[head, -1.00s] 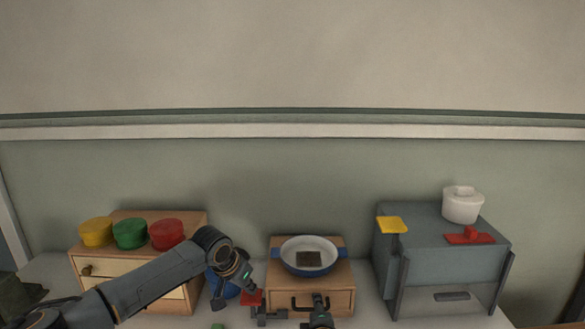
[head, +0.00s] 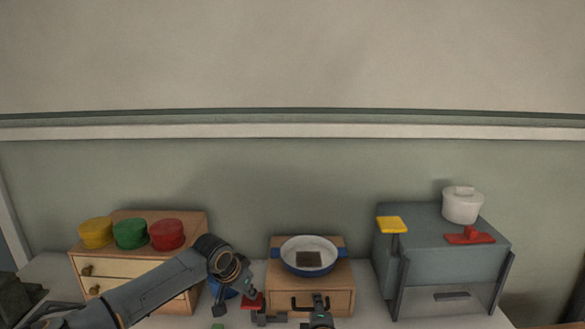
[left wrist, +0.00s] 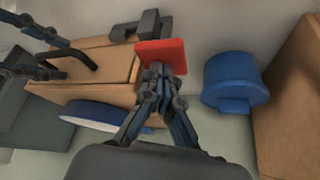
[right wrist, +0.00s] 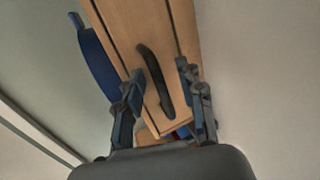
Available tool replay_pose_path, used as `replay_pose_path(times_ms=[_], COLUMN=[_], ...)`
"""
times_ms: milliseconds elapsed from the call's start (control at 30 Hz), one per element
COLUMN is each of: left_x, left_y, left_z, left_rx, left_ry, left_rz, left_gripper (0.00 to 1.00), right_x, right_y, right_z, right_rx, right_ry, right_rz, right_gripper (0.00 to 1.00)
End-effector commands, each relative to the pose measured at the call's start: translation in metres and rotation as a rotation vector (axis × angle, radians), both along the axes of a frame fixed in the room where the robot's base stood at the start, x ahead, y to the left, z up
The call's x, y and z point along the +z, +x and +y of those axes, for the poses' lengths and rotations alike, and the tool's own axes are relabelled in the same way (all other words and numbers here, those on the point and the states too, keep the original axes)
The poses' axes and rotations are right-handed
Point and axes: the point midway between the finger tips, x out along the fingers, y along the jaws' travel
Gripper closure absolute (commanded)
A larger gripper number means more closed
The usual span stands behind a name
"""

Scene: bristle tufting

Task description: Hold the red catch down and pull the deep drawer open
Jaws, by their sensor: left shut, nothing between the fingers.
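The red catch (head: 252,301) sits at the left of the small wooden box in the middle. My left gripper (left wrist: 163,70) is shut and empty, its fingertips against the red catch's plate (left wrist: 160,52) in the left wrist view. The deep drawer (head: 339,303) has a black bar handle (right wrist: 154,80) and looks closed. My right gripper (right wrist: 160,74) is open, with a finger on each side of the handle. In the head view, my right gripper (head: 320,303) partly covers the drawer front.
A blue-and-white pan (head: 290,257) with a brown block stands on the box. A blue round container (left wrist: 235,80) stands near the catch. A wooden chest (head: 130,263) with several coloured lids stands left, a grey cabinet (head: 450,260) right.

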Motion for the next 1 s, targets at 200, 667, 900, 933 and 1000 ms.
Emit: replay_pose_path(times_ms=[200, 667, 900, 933, 1000], left_x=[0.000, -0.001, -0.001, -0.001, -0.001], left_y=[0.000, 0.000, 0.000, 0.000, 0.000], left_z=[0.000, 0.000, 0.000, 0.000, 0.000], left_rx=[0.000, 0.000, 0.000, 0.000, 0.000], left_ry=[0.001, 0.001, 0.001, 0.001, 0.001], left_rz=[0.002, 0.002, 0.002, 0.002, 0.002], left_gripper=[1.00, 1.00, 1.00, 1.00, 1.00], right_x=[0.000, -0.001, -0.001, -0.001, -0.001], right_y=[0.000, -0.003, -0.013, -0.014, -0.017], right_z=[0.000, 0.000, 0.000, 0.000, 0.000], right_rx=[0.000, 0.000, 0.000, 0.000, 0.000], right_ry=[0.000, -0.001, -0.001, -0.001, -0.001], right_rz=[0.000, 0.001, 0.001, 0.001, 0.001], right_gripper=[0.72, 1.00, 1.00, 1.00, 1.00])
